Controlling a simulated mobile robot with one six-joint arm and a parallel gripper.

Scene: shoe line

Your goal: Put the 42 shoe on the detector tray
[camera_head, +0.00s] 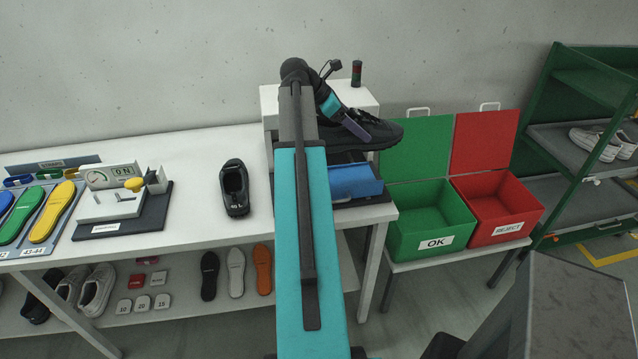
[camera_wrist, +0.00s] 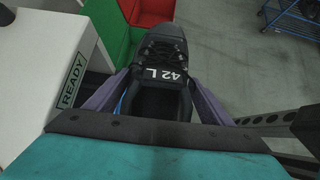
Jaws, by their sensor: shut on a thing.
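My gripper (camera_head: 354,124) is shut on a black shoe (camera_head: 385,132), which also shows in the wrist view (camera_wrist: 165,55). White lettering on the shoe reads "42 L". The purple fingers sit on both sides of its opening, and its toe points away from my wrist. In the head view the shoe is in front of the white detector housing (camera_head: 269,100), over the blue tray (camera_head: 355,181). It looks raised above the tray. My arm hides the tray's left part. A "READY" label (camera_wrist: 73,80) shows on the housing in the wrist view.
Another black shoe (camera_head: 234,188) stands on the white table (camera_head: 200,150), left of my arm. A green OK box (camera_head: 430,220) and a red REJECT box (camera_head: 495,207) stand to the right. A gauge (camera_head: 110,177) and coloured insoles are at the left. A green rack (camera_head: 570,140) stands far right.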

